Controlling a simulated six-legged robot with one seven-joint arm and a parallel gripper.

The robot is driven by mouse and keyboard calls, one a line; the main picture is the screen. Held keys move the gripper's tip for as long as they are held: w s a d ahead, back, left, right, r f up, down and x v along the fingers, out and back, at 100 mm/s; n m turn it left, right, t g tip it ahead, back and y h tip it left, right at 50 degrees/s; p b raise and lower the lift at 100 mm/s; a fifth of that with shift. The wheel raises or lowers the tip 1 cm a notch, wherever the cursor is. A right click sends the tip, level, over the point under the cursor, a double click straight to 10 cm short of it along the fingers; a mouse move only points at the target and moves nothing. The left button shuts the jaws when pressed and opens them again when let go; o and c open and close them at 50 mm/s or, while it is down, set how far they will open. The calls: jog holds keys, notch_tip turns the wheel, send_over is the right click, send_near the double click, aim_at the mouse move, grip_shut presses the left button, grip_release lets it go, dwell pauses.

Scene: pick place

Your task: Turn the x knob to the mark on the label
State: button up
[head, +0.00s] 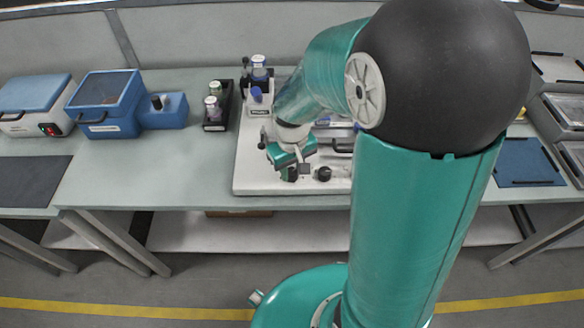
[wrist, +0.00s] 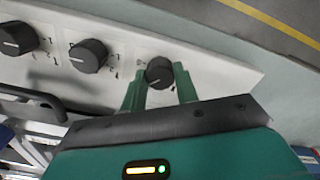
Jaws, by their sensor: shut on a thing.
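A white panel (wrist: 225,68) with black round knobs fills the upper part of the wrist view. My gripper (wrist: 160,84) is shut on the rightmost black knob (wrist: 159,71), a green finger on each side of it. Its white pointer line slants toward the lower left. A middle knob (wrist: 88,56) and a left knob (wrist: 15,39) stand free, with small marks beside them. The labels are too small to read, so I cannot tell which is the x knob. In the head view my gripper (head: 295,174) is at the panel's front, with another knob (head: 324,174) to its right.
A grey handle bar (wrist: 35,97) lies near the knobs in the wrist view. In the head view, vials in a black rack (head: 216,125), a blue-lidded box (head: 105,100) and a bottle (head: 259,70) stand on the bench.

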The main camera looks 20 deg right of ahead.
aim_at(292, 172)
dwell(0.4)
jog(key=o, duration=1)
notch_tip(292, 172, up, 14)
jog(key=shift+f, duration=0.1)
jog(key=s+r+t, duration=0.2)
jog(key=s, duration=0.2)
jog(key=s+r+m+t, duration=0.1)
jog(key=s+r, duration=0.1)
jog(key=s, duration=0.2)
jog(key=s+r+m+t, duration=0.1)
jog(key=s+r+t, duration=0.1)
jog(key=s+r, duration=0.1)
jog(key=shift+s+t, duration=0.3)
jog(key=shift+s, duration=0.15)
